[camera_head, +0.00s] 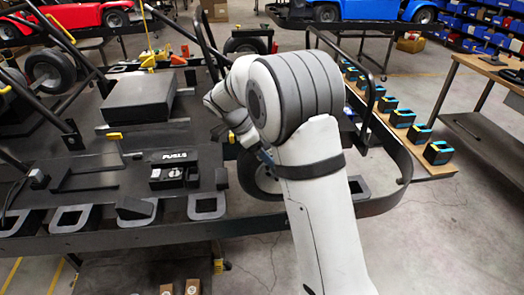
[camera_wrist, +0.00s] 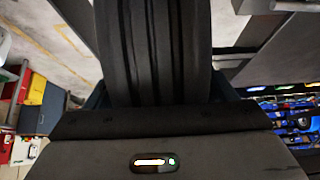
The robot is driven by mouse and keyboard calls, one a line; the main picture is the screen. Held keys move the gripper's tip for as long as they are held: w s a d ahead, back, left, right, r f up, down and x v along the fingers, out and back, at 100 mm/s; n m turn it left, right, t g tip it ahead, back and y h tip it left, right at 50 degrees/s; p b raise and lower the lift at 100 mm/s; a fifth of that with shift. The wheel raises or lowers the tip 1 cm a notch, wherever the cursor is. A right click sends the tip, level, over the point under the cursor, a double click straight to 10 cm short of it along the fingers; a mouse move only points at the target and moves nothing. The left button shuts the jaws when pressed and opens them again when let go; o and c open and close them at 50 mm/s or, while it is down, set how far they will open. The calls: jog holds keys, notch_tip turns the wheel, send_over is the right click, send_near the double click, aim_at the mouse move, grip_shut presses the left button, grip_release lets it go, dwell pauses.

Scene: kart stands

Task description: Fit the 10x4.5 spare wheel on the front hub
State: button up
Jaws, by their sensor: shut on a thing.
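A black spare wheel (camera_head: 247,180) with a pale rim shows in the head view, partly hidden behind my arm, beside the near edge of the kart. Its grooved tyre tread (camera_wrist: 155,45) fills the top middle of the wrist view. My gripper (camera_head: 263,156) is shut on this wheel; the fingers are mostly hidden by my arm and the tyre. The front hub cannot be made out in either view. The wheel's size marking is not readable.
The black kart (camera_head: 95,152) spreads across the left, with a dark box (camera_head: 139,97) on it. Another wheel (camera_head: 50,70) is at its far left. Several black-and-blue blocks (camera_head: 403,117) line a board at right. A workbench (camera_head: 490,130) stands far right. Open floor lies between.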

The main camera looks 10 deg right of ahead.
jog(key=shift+w+r, duration=0.15)
jog(key=shift+w, duration=0.15)
jog(key=o, duration=2)
jog(key=shift+s, duration=0.1)
jog(key=shift+o, duration=0.3)
